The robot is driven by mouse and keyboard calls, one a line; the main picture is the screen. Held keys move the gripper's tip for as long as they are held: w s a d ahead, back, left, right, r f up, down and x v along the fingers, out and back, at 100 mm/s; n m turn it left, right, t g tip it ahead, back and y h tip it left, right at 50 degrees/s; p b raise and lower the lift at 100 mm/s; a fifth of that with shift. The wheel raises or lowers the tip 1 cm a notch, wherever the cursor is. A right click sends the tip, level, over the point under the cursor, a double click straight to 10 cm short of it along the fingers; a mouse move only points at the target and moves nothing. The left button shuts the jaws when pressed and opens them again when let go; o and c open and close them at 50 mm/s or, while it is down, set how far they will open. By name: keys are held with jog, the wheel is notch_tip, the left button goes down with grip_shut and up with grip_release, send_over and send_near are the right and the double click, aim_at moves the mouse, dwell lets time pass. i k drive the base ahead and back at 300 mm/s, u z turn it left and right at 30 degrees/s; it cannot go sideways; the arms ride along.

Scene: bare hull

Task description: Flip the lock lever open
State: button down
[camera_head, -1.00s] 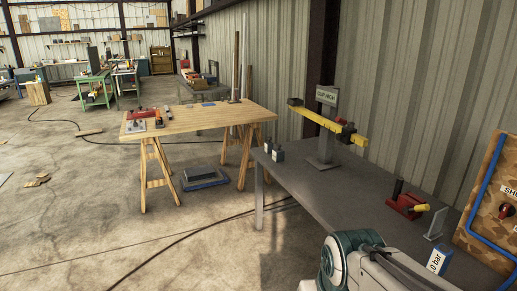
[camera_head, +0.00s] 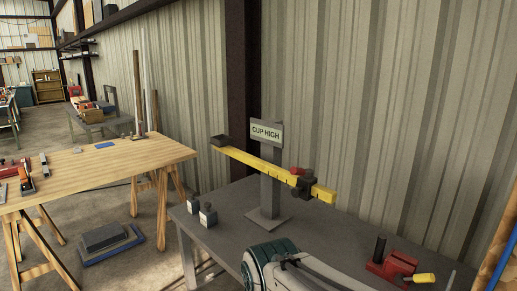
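A yellow beam (camera_head: 262,166) stands on a grey post (camera_head: 269,190) with a "CUP HIGH" sign (camera_head: 266,133) above it. The beam slopes down to the right, with a dark cup (camera_head: 221,141) at its left end. A dark block (camera_head: 302,187) with a red part (camera_head: 298,171) sits on its right portion. A red fixture (camera_head: 392,267) with an upright black handle (camera_head: 379,249) and a yellow-ended bar (camera_head: 424,278) stands farther right. I cannot tell which part is the lock lever. My arm shows at the bottom centre; my gripper is out of view.
These stand on a dark grey bench (camera_head: 236,205) along a corrugated wall. Two small weights (camera_head: 208,215) are at its left end. A wooden trestle table (camera_head: 110,165) is on the left, with a blue-edged stack (camera_head: 105,240) on the floor beside it. Floor between the tables is narrow.

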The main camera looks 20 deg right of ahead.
aim_at(308, 173)
jog(key=i, duration=0.9)
